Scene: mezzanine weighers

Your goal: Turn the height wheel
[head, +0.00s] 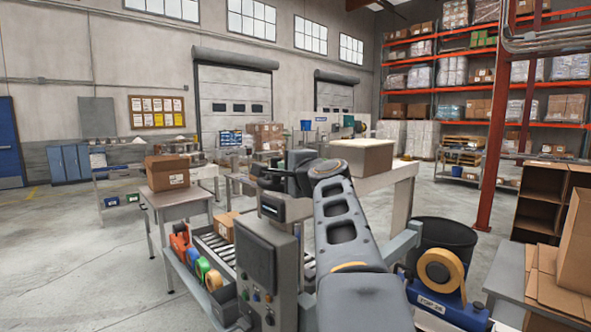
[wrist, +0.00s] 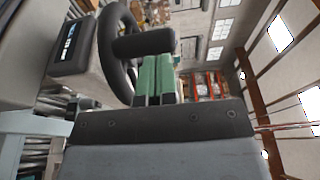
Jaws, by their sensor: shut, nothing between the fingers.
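The height wheel (wrist: 106,62) is a black ring in the upper left of the wrist view, seen at a slant. A dark cylindrical handle (wrist: 140,45) sticks out from it to the right. My gripper (wrist: 156,60) has green fingers, closed together with nothing held. Their tips appear right beside the handle; I cannot tell whether they touch it. In the head view the wheel (head: 266,180) is a small dark shape by the machine's display, partly hidden by my gripper and arm.
A display box (wrist: 75,48) stands left of the wheel. The grey control cabinet (head: 262,262) and roller conveyor (head: 216,246) lie below in the head view. A tape dispenser (head: 446,290) and black bin (head: 446,242) stand at right. Open floor lies at left.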

